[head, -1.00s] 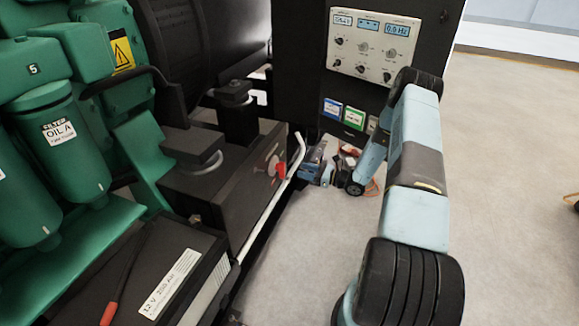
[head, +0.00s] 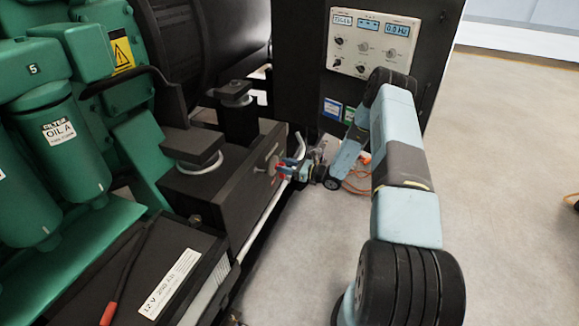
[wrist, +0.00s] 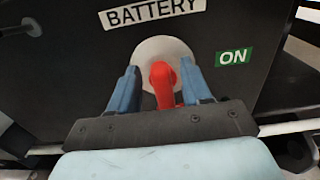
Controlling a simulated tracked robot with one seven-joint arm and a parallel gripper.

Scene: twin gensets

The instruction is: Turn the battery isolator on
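The battery isolator's red handle (wrist: 162,84) stands out from a pale round plate (wrist: 150,50) below a BATTERY label (wrist: 152,11). Its grip reaches downward from the centre of the plate. A green ON label (wrist: 234,57) is to the right of the plate. My gripper (wrist: 161,80) is open, with one blue finger on each side of the red handle and a visible gap on both sides. In the head view my gripper (head: 283,170) is at the dark box's front face, and it mostly hides the handle there.
The isolator is on the dark box (head: 240,175) beside the green engine (head: 85,80). A pale rail (head: 262,222) runs below the box. A control panel (head: 372,45) stands behind my arm. Orange cables (head: 357,187) lie on the floor.

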